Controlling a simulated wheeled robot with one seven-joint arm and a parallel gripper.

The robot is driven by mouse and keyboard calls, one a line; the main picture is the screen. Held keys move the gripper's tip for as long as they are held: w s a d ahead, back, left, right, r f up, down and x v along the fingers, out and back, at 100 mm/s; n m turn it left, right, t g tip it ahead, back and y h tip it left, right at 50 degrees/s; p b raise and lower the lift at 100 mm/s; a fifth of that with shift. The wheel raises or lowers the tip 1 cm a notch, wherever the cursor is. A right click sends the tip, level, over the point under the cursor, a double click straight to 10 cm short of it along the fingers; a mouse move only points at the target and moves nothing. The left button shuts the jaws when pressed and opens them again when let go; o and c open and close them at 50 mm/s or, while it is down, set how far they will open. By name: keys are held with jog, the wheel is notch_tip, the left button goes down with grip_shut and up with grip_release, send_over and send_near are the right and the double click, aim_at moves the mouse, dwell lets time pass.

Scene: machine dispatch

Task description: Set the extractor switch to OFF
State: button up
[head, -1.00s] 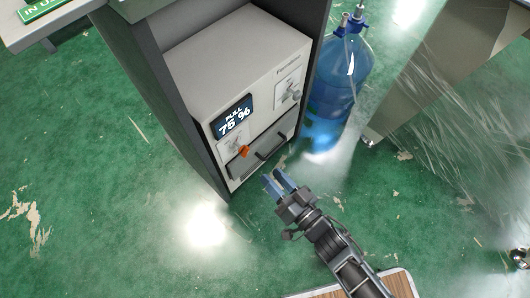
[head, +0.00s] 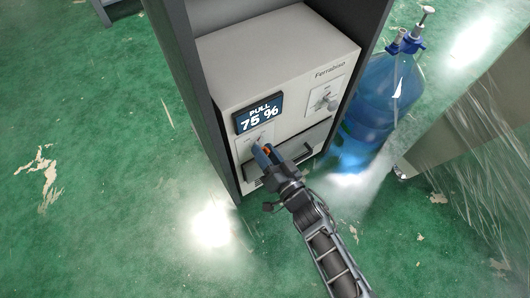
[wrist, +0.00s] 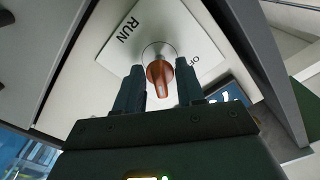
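The extractor is a pale box (head: 240,64) in a dark grey cabinet, with a display (head: 258,113) reading "PULL 75 %". Its orange switch knob (wrist: 160,76) sits on a white plate (wrist: 118,48) marked RUN on one side and, partly hidden, what looks like OFF on the other. In the head view my gripper (head: 266,154) is in front of this plate and mostly covers the knob. In the wrist view my gripper (wrist: 160,92) is open, with one finger on each side of the knob and visible gaps between.
A second switch plate with a grey knob (head: 325,100) is at the upper right of the front. A dark handle (head: 308,150) is just right of my gripper. A blue water bottle (head: 375,100) stands right of the cabinet (head: 176,45). Green floor is clear at left.

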jog(key=shift+w+a, duration=0.1)
jog(key=shift+w, duration=0.05)
jog(key=c, duration=0.7)
